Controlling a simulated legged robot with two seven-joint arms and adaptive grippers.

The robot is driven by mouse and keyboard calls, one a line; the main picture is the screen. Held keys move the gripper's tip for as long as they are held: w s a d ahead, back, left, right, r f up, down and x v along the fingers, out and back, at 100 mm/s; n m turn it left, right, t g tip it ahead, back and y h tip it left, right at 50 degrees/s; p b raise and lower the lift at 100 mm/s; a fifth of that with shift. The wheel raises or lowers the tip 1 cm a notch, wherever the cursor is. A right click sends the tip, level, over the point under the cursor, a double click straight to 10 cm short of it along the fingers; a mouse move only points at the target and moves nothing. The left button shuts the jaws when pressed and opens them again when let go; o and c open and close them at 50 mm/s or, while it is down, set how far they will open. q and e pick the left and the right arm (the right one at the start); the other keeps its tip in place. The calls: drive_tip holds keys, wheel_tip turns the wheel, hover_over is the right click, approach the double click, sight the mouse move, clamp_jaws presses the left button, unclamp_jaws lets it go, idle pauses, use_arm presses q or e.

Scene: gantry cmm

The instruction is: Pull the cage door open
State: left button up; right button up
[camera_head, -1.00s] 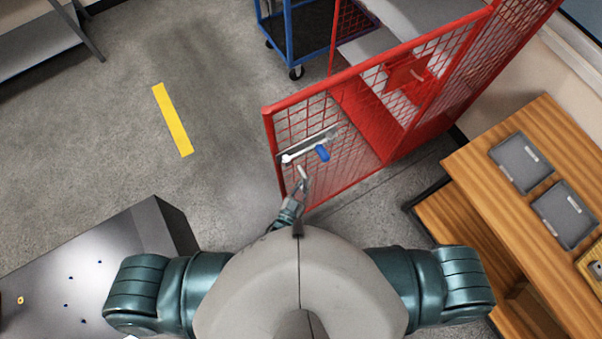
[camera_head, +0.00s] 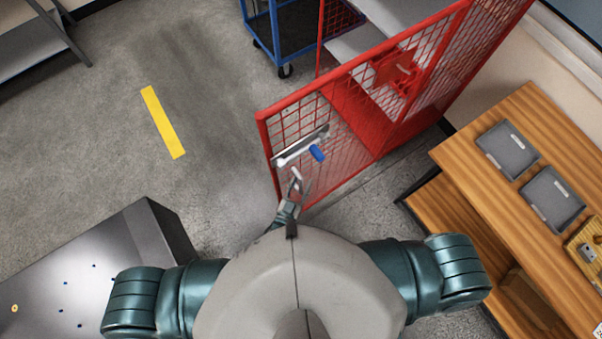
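The red mesh cage door (camera_head: 345,150) stands right of the picture's middle, its free edge toward me and to the left. A silver latch plate (camera_head: 292,150) with a blue grip (camera_head: 316,153) sits on it near that edge. My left gripper (camera_head: 298,182) is just below the latch, close to the door's lower left edge. Its fingers look spread, with nothing visible between them. I cannot tell whether a finger touches the door. The door stands at an angle to the cage; its hinge line is hard to make out. My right gripper is not in view.
A wooden bench (camera_head: 490,190) with grey trays (camera_head: 507,150) stands to the right. A blue cart (camera_head: 283,35) is behind the door. A dark-sided table (camera_head: 130,245) is at lower left. The floor with a yellow strip (camera_head: 163,122) is clear on the left.

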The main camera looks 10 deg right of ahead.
use_arm(q)
drive_tip(key=v, duration=1.2)
drive_tip(key=s+a+f+g+y, duration=0.2)
drive_tip(key=a+f+g, duration=0.15)
drive_tip(key=f, duration=0.85)
drive_tip(key=s+a+f+g+y, duration=0.25)
drive_tip(key=a+f, duration=0.25)
drive_tip(key=f, duration=0.6)
drive_tip(key=s+a+f+n+g+y, duration=0.3)
drive_tip(key=s+a+f+g, duration=0.5)
drive_tip(key=s+a+f, duration=0.6)
wheel_tip(320, 180, down, 2)
drive_tip(key=s+y, duration=0.1)
drive_tip(key=s, duration=0.1)
drive_tip(key=shift+s+f+g, duration=0.15)
drive_tip(key=shift+s+g, duration=0.1)
drive_tip(key=shift+g, duration=0.15)
